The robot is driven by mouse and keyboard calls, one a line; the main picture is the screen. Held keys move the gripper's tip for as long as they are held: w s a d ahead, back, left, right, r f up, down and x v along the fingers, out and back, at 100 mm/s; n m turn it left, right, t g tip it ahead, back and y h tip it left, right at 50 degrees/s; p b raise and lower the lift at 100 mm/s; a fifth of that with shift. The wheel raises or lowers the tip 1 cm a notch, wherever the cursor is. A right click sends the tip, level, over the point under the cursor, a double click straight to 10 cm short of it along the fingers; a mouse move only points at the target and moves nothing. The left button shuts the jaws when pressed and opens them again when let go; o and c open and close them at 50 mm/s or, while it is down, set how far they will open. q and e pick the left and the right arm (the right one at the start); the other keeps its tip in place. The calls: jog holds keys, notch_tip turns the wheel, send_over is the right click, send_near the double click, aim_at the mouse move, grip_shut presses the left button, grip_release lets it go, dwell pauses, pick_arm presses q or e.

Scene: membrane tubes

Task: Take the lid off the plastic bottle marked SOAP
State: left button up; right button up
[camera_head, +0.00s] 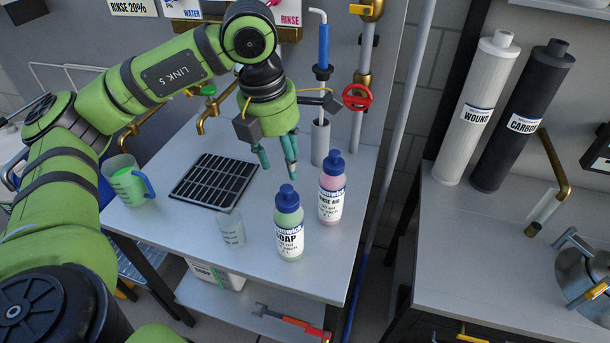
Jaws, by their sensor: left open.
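The SOAP bottle (290,243) is pale green with a white label and stands upright near the table's front. Its blue lid (287,196) is on top of it. My left gripper (279,170) hangs fingers down above the table, behind and above the SOAP bottle. Its teal fingers are apart with nothing between them, and it does not touch the lid. A pink bottle with a blue lid, labelled as rinse aid (331,207), stands just right of and behind the SOAP bottle. My right gripper is not in view.
A clear cup (231,228) stands close left of the SOAP bottle. A black drain grate (214,181) and a green jug (126,182) are farther left. Brass taps and a red valve wheel (356,97) are behind. The table in front of the rinse aid is clear.

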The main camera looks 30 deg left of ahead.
aim_at(286, 188)
pick_arm(q)
jog(key=shift+s+f, duration=0.1)
jog(key=shift+f, duration=0.05)
jog(key=shift+s+f+p, duration=0.25)
jog(key=shift+p, duration=0.2)
notch_tip(286, 188, down, 5)
jog(key=p, duration=0.2)
jog(key=shift+d+r+p, duration=0.15)
jog(key=shift+r+p, duration=0.05)
jog(key=shift+p, duration=0.1)
jog(key=shift+w+f, duration=0.2)
jog(key=shift+f, duration=0.35)
jog(key=c, duration=0.8)
